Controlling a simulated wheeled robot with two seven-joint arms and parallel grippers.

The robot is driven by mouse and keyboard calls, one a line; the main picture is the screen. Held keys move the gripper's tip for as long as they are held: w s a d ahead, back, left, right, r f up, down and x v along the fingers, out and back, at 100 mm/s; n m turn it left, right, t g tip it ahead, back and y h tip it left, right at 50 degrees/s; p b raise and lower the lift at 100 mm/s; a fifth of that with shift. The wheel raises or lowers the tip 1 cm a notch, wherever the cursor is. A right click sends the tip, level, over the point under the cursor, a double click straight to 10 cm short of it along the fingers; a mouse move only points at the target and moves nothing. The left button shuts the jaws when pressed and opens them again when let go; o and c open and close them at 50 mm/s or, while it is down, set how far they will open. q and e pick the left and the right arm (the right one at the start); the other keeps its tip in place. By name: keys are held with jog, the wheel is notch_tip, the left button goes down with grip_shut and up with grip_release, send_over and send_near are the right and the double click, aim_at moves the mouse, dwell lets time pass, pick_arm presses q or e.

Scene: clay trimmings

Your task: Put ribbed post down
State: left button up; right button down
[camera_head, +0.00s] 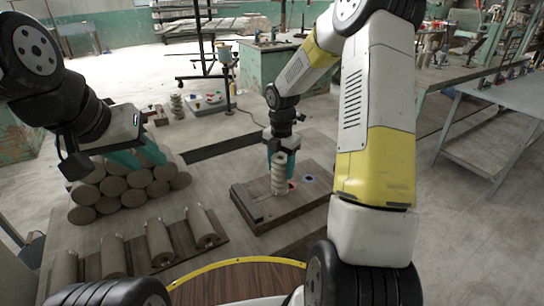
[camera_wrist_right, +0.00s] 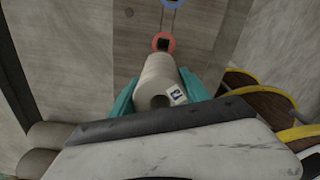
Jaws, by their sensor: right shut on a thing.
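My right gripper (camera_head: 283,152) is shut on the ribbed post (camera_head: 279,178), a pale ridged cylinder held upright over the wooden board (camera_head: 253,214). I cannot tell whether the post's lower end touches the board. In the right wrist view the post (camera_wrist_right: 158,78) sits between the teal fingers (camera_wrist_right: 158,98), with a small label on its near end. A red ring (camera_wrist_right: 163,42) shows just past the post and a blue ring (camera_wrist_right: 172,4) farther off. In the head view the blue ring (camera_head: 311,179) lies right of the post. My left gripper (camera_head: 136,157) appears open and empty above stacked clay cylinders.
The stacked cylinders (camera_head: 112,186) lie at left, with several rolls (camera_head: 158,243) in front on a dark board. Another ridged post (camera_head: 177,107) stands farther back near a tray of coloured pieces (camera_head: 208,101). A round wooden top with a yellow rim (camera_head: 236,262) is nearest me.

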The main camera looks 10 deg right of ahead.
jog(key=c, duration=0.5)
grip_release()
jog(key=shift+f, duration=0.1)
notch_tip(320, 180, up, 12)
jog(key=shift+r, duration=0.15)
jog(key=s+r+m+t, duration=0.2)
jog(key=s+r+m, duration=0.2)
jog(key=s+m, duration=0.4)
jog(key=s+a+r+m+t+y, duration=0.1)
jog(key=s+r+m, duration=0.3)
jog(key=s+m, duration=0.4)
jog(key=s+a+r+m+t+y, duration=0.1)
jog(key=s+r+m+t, duration=0.2)
jog(key=s+m, duration=0.5)
jog(key=shift+s+a+r+m, duration=0.1)
jog(key=shift+s+r+m, duration=0.05)
jog(key=shift+r+m, duration=0.65)
jog(key=shift+f, duration=0.1)
